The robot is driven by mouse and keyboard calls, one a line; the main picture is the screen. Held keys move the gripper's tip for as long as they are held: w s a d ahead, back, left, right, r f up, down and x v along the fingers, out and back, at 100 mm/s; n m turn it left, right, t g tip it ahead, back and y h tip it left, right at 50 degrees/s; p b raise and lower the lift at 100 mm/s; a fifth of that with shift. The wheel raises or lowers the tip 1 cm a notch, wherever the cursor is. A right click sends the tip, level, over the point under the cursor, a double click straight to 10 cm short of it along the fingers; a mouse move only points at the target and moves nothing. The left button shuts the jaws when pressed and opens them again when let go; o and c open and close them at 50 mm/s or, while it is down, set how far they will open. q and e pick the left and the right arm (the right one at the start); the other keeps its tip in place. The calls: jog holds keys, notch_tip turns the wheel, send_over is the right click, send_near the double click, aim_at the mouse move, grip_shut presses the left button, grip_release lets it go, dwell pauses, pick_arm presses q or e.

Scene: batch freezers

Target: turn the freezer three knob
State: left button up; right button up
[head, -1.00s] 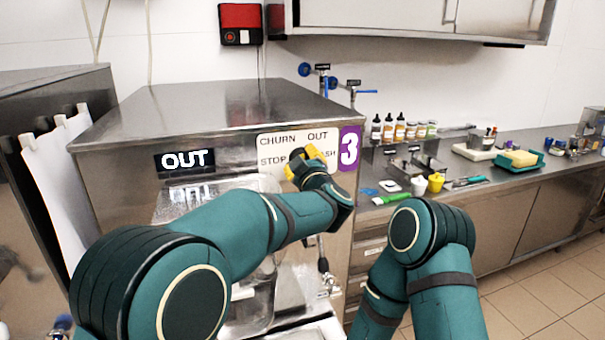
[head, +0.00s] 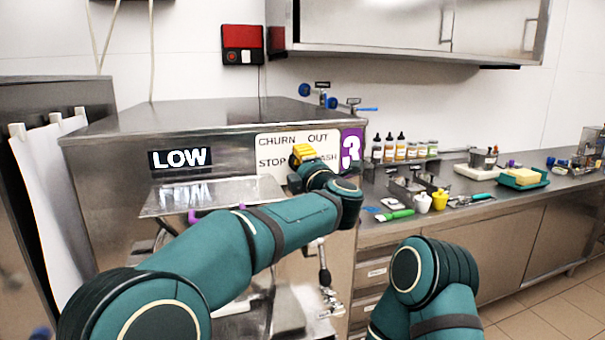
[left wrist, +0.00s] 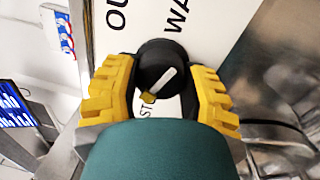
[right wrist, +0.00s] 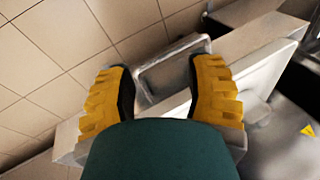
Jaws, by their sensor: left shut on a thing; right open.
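The freezer three knob (left wrist: 158,60) is round and black with a white pointer line, on a white label plate (head: 268,141) reading CHURN, OUT, STOP and WASH. A purple "3" tag (head: 351,150) is beside the plate. My left gripper (left wrist: 160,82) is shut on the knob, one yellow finger on each side. In the head view my left gripper (head: 303,153) hides the knob. The freezer's display (head: 180,158) reads LOW. My right gripper (right wrist: 160,92) is open and empty; the head view does not show its fingers.
A clear cover (head: 212,195) juts from the freezer front below the display. A steel counter (head: 455,212) at the right holds bottles, small cups and a green tray (head: 522,179). Tiled floor (right wrist: 50,60) shows in the right wrist view.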

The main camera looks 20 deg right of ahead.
pick_arm(q)
jog(key=shift+n+b, duration=1)
jog(key=shift+n, duration=1.2)
jog(key=shift+y, duration=0.3)
jog(key=o, duration=1.2)
jog(key=shift+w, duration=0.1)
jog(key=s, duration=0.8)
jog(key=s+d+f, duration=0.1)
jog(key=s, duration=0.3)
